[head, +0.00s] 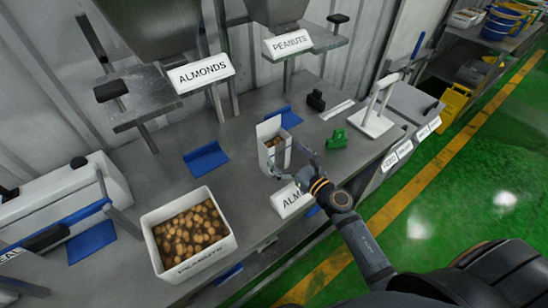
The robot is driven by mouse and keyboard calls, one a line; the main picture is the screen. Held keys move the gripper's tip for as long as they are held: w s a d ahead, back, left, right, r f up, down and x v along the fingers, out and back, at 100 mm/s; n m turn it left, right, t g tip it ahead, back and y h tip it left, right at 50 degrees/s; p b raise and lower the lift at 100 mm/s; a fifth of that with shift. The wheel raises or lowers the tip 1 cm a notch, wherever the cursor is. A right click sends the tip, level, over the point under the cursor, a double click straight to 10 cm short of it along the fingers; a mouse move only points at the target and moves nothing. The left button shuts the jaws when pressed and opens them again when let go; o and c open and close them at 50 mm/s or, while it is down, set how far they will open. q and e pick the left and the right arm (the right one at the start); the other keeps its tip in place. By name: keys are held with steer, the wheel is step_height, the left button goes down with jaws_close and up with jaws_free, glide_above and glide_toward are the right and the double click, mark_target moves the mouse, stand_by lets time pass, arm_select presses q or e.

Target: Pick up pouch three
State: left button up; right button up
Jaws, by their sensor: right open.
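A white, open-topped pouch (267,134) with brown nuts in it stands upright on the grey metal bench (235,135). I cannot read a number on it, so I cannot tell whether it is pouch three. My right gripper (288,164) reaches in from the lower right. Its fingers are open and spread at the pouch's near right side. I cannot tell whether a finger touches it. My left gripper is not in view.
A white tub of nuts labelled peanuts (189,230) stands at the front left. A green clamp-like item (337,139) and a black one (316,101) are right of the pouch. Hoppers overhang the back.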

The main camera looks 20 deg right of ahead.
mark_target(280, 148)
steer(key=shift+w, duration=0.15)
steer(key=shift+w+a+r+p, duration=0.35)
steer(key=shift+w+p, duration=0.2)
steer(key=shift+w, duration=0.1)
steer(key=shift+w+a+r+p, duration=0.25)
steer(key=shift+w+a+p, duration=0.1)
steer(key=shift+w+p, duration=0.2)
steer(key=shift+w+a+f, duration=0.2)
steer(key=shift+w+a, duration=0.05)
steer(key=shift+w, duration=0.35)
steer(key=shift+w+a+f, duration=0.2)
steer(key=shift+w, duration=0.4)
steer(key=shift+s+d, duration=0.1)
steer(key=shift+s, duration=0.05)
steer(key=c, duration=0.3)
steer(key=shift+r, duration=0.1)
steer(key=c, duration=1.4)
